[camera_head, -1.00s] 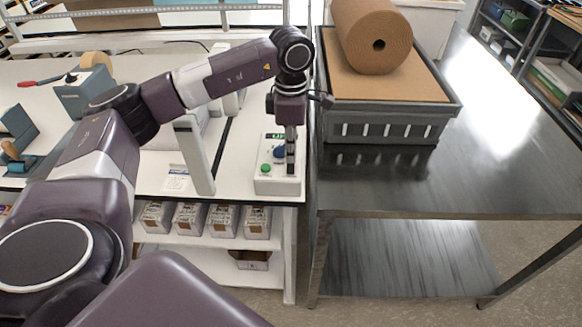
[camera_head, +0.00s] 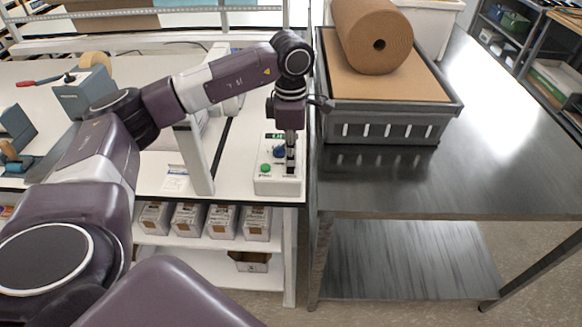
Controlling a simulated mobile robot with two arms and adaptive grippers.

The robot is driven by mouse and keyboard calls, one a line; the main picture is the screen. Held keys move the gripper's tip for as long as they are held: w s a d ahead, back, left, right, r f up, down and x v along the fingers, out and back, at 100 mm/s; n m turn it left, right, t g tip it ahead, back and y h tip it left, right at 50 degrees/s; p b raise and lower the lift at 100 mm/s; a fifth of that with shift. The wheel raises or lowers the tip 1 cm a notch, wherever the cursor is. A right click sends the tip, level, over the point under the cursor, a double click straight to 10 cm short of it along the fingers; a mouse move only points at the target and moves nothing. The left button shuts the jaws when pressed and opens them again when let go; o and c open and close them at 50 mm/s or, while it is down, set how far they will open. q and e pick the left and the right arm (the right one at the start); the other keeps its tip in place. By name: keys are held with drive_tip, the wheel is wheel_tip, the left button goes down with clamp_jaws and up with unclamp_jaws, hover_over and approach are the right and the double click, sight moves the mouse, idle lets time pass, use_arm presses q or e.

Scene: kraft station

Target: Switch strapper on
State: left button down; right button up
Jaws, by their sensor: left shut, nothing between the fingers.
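The strapper's control box (camera_head: 265,187) is white, at the front right corner of the white bench. It has a green button (camera_head: 265,168), a blue knob (camera_head: 278,151) and a small green display (camera_head: 272,136). My left gripper (camera_head: 290,170) is shut and empty, pointing down over the right side of the box. It hides that part of the panel, and I cannot tell whether the fingertips touch it. A white upright post (camera_head: 196,160), which seems part of the strapper, stands left of the box. My right gripper is not in view.
A dark metal table (camera_head: 400,185) stands to the right, with a grey crate (camera_head: 385,128) and a brown paper roll (camera_head: 372,38). A tape dispenser (camera_head: 82,95) sits on the bench at the left. Several small boxes (camera_head: 222,220) stand on the shelf below.

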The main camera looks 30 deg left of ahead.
use_arm(q)
drive_tip(key=shift+r+p, duration=2.2)
drive_tip(key=shift+r, duration=1.3)
drive_tip(key=shift+d+f, duration=0.1)
